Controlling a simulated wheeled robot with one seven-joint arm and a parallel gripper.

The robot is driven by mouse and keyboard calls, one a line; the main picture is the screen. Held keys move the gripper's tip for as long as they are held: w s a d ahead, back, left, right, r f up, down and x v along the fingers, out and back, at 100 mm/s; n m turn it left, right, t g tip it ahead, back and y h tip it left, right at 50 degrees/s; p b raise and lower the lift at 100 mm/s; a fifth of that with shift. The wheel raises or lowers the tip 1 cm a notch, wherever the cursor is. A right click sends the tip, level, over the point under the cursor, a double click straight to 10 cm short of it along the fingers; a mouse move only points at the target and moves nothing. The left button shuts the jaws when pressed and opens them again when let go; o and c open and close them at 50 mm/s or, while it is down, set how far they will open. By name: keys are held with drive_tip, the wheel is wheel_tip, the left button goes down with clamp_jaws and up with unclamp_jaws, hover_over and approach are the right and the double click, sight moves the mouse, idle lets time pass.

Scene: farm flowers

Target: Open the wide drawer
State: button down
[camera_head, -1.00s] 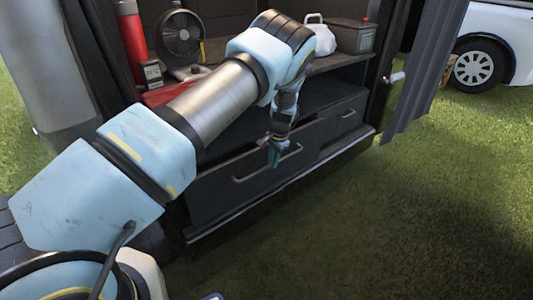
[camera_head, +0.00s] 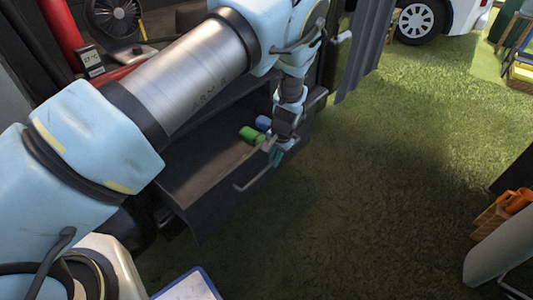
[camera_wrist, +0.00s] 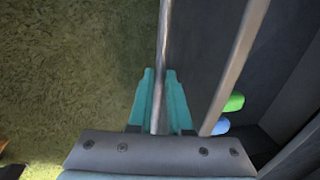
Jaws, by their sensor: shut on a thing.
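The wide drawer (camera_head: 205,217) is dark and low in the cabinet, and it stands pulled out. Its pale bar handle (camera_head: 252,178) runs along the top of the front. My gripper (camera_head: 274,156) is at the handle's right part, with teal fingers shut on the bar. In the wrist view the handle (camera_wrist: 163,50) runs between the two teal fingers (camera_wrist: 157,100). A green object (camera_head: 251,134) and a blue object (camera_head: 263,122) lie inside the drawer, and both show partly in the wrist view. My arm hides part of the cabinet.
A black fan (camera_head: 113,14) and a small display box (camera_head: 88,60) stand on the cabinet shelf at left. A grey curtain (camera_head: 362,45) hangs to the right. Orange items (camera_head: 508,205) stand at far right. Grass in front is clear.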

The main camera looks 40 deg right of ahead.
drive_tip(key=shift+s, duration=0.25)
drive_tip(key=c, duration=0.8)
unclamp_jaws()
drive_tip(key=shift+c, duration=0.2)
drive_tip(key=shift+r, duration=0.1)
wheel_tip(320, 180, up, 10)
drive_tip(key=s, duration=0.2)
drive_tip(key=shift+d+r, duration=0.2)
drive_tip(key=shift+d, duration=0.05)
